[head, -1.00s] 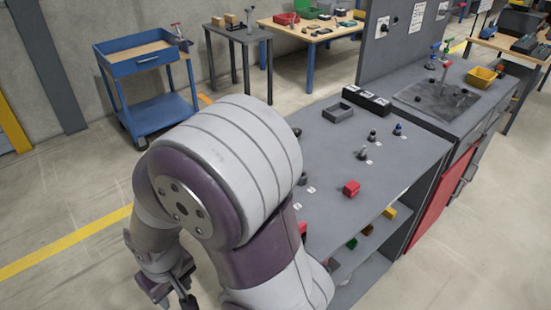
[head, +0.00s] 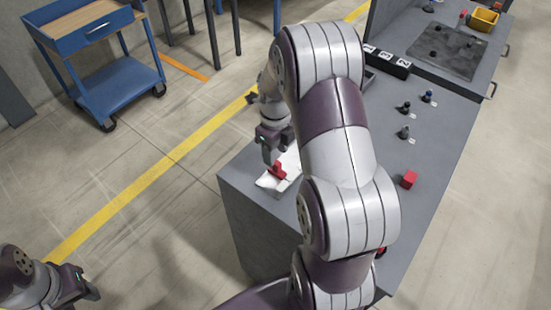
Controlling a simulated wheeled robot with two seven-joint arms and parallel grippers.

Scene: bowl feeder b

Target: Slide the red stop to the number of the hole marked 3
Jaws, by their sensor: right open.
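A red piece (head: 278,171), which looks like the red stop, sits on a white plate (head: 268,183) at the left edge of the grey bench (head: 240,178). My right gripper (head: 268,157) is open and points down just above and behind the red piece; contact cannot be told. My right arm hides much of the bench middle. A black block (head: 378,58) with several white number plates stands at the back of the bench; its numbers are too small to read surely. My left gripper (head: 82,292) is at the bottom left, away from the bench; its fingers are unclear.
A red block (head: 409,179) lies on the bench right of my arm. Small dark pegs (head: 404,132) and a blue-topped peg (head: 428,96) stand behind it. A yellow bin (head: 484,19) is at the far right. The floor left of the bench is open, up to a blue cart (head: 85,40).

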